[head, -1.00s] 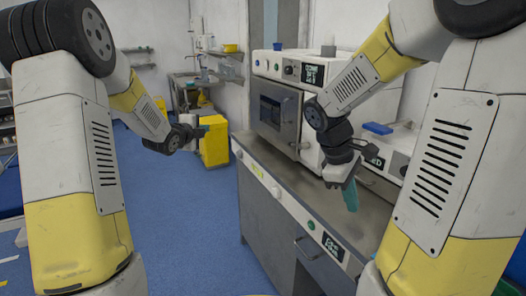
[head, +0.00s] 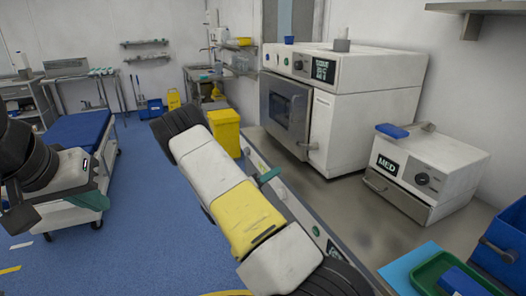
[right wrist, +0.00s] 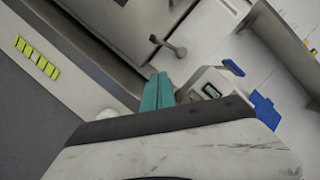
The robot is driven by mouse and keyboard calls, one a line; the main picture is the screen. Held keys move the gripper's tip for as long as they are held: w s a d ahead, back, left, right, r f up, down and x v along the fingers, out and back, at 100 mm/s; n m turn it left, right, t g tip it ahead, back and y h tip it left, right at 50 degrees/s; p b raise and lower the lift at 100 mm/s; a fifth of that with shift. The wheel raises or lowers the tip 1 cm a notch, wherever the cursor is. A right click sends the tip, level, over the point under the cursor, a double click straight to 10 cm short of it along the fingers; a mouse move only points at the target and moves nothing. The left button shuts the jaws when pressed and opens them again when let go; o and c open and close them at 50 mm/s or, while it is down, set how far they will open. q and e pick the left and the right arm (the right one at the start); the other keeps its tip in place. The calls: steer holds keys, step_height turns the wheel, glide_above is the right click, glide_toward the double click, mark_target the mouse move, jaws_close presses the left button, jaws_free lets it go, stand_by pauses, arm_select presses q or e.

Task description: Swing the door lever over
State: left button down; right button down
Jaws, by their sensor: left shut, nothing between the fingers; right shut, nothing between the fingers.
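The steriliser (head: 340,90) stands on the counter with its windowed door (head: 286,112) shut. Its grey door lever (head: 308,146) juts out at the lower right of the door. The lever also shows in the right wrist view (right wrist: 168,45), beyond my fingers and apart from them. My right gripper (head: 268,176) is mostly hidden behind my right arm, with only teal fingertips showing, left of and below the lever. In the right wrist view its teal fingers (right wrist: 157,92) are shut and empty. My left gripper (head: 88,200) is shut and empty at the far left, away from the steriliser.
A MED box (head: 430,170) with a blue item on top stands right of the steriliser. A blue bin (head: 502,245) and green tray (head: 450,272) sit at the right. A yellow bin (head: 226,132) stands beyond the counter. A blue-topped trolley (head: 78,138) is at left.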

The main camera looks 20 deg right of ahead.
glide_toward(299, 144)
steer(key=d, duration=0.1)
steer(key=s+d+f, duration=0.1)
steer(key=d, duration=0.1)
steer(key=d+f, duration=0.1)
steer(key=d, duration=0.1)
steer(key=shift+s+d+f, duration=0.15)
steer(key=shift+s+d, duration=0.05)
steer(key=shift+w+d+r, duration=0.2)
steer(key=shift+w+r, duration=0.15)
steer(key=shift+w, duration=0.15)
steer(key=shift+w+d+r, duration=0.2)
steer(key=shift+w+r, duration=0.1)
steer(key=shift+w, duration=0.2)
steer(key=shift+w+d+r, duration=0.25)
steer(key=shift+w+r, duration=0.15)
steer(key=shift+w, duration=0.1)
steer(key=shift+w+d+r+m+h, duration=0.15)
steer(key=shift+w+r+m+h, duration=0.25)
steer(key=shift+r+m, duration=0.3)
steer(key=shift+f, duration=0.1)
